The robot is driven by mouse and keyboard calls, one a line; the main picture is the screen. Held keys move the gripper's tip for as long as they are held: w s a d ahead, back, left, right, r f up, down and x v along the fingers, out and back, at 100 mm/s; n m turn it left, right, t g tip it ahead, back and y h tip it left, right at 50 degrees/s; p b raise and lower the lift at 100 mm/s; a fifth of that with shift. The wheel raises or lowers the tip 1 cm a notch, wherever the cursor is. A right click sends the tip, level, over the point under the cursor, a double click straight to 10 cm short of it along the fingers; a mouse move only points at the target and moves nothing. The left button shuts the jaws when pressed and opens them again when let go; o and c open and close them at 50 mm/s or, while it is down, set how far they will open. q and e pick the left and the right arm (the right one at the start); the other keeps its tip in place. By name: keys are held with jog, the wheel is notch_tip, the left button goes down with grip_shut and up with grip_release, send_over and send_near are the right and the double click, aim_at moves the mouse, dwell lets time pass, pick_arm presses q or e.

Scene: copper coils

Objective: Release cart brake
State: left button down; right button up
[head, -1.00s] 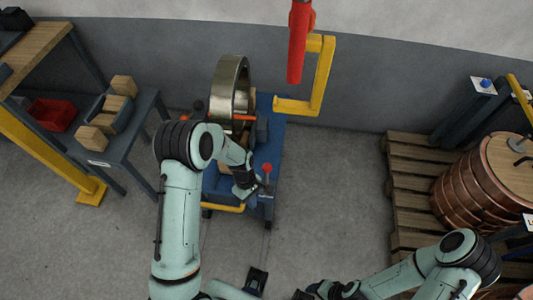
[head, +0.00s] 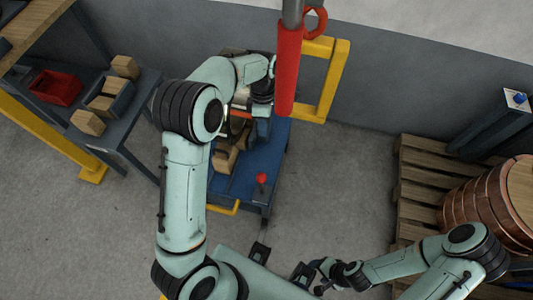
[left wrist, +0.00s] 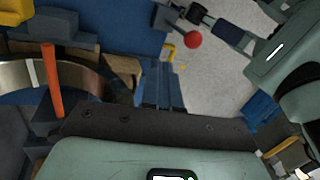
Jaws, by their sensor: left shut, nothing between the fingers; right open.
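The blue cart (head: 268,160) stands by the wall. A lever with a red knob (head: 262,178) rises from its near right part. The red knob also shows at the top of the left wrist view (left wrist: 193,40). My left gripper (left wrist: 162,80) is shut and empty, apart from the knob. In the head view its wrist reaches over the far part of the cart, and its fingers are hidden. My right gripper (head: 304,276) is open and empty at the bottom of the head view, away from the cart. I cannot tell the brake's state.
A metal ring (left wrist: 75,78) and wooden blocks (head: 225,158) sit on the cart. A red column (head: 288,75) with a yellow bracket (head: 335,82) hangs near my left wrist. A bench with a red bin (head: 56,88) is left; a pallet (head: 415,180) with a copper coil (head: 480,205) is right.

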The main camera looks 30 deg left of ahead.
pick_arm(q)
jog(key=s+d+f+b, duration=0.1)
jog(key=s+d+f, duration=0.2)
jog(key=s+f, duration=0.3)
jog(key=shift+a+x, duration=0.3)
jog(key=shift+x, duration=1.8)
pick_arm(e)
jog(key=shift+s+f, duration=0.55)
jog(key=shift+f, duration=0.1)
pick_arm(q)
jog(key=shift+w+f, duration=0.1)
jog(key=shift+w, duration=0.1)
pick_arm(e)
jog(key=shift+s+f, duration=0.1)
jog(key=shift+s, duration=0.05)
